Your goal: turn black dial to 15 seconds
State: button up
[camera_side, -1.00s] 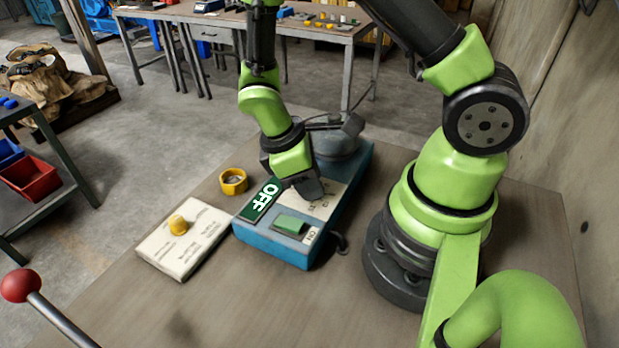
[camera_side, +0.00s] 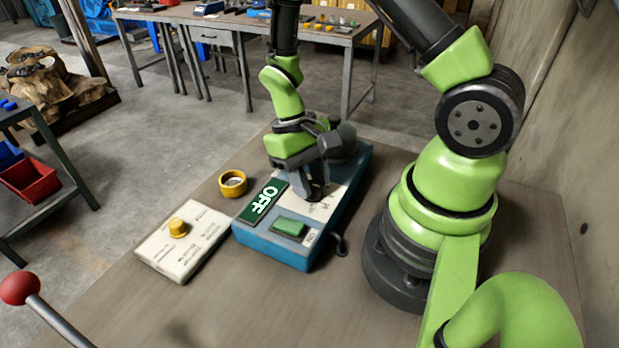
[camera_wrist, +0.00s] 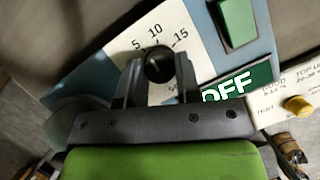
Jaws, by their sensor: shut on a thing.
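The black dial (camera_wrist: 158,66) sits on the white scale plate of the blue box (camera_side: 270,248). Marks 5, 10 and 15 show around it in the wrist view; which mark it points to cannot be told. My gripper (camera_side: 315,193) comes down onto the plate in the side view and largely hides the dial there. In the wrist view my gripper (camera_wrist: 159,72) has one finger on each side of the dial and is shut on it.
On the box are a green OFF display (camera_side: 263,200) and a green button (camera_side: 289,227). A white card-like box with a yellow knob (camera_side: 178,227) and a yellow ring (camera_side: 232,183) lie to the left. A red-balled lever (camera_side: 20,287) stands at front left.

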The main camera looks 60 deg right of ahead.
jog(key=m+y, duration=0.1)
jog(key=m, duration=0.3)
jog(key=shift+d+t, duration=0.1)
jog(key=shift+t, duration=0.3)
jog(key=m+t+y, duration=0.1)
jog(key=m, duration=0.2)
jog(key=shift+s+d, duration=0.1)
jog(key=shift+s, duration=0.05)
jog(key=m+t, duration=0.1)
jog(key=m, duration=0.2)
jog(key=m+t, duration=0.1)
jog(key=m, duration=0.2)
jog(key=shift+s+y, duration=0.15)
jog(key=shift+y, duration=0.25)
jog(key=shift+m, duration=0.4)
jog(key=o, duration=0.9)
jog(key=shift+o, duration=0.2)
jog(key=shift+r, duration=0.1)
jog(key=v, duration=0.9)
jog(key=shift+s+r, duration=0.2)
jog(key=shift+r, duration=0.15)
jog(key=shift+d, duration=0.15)
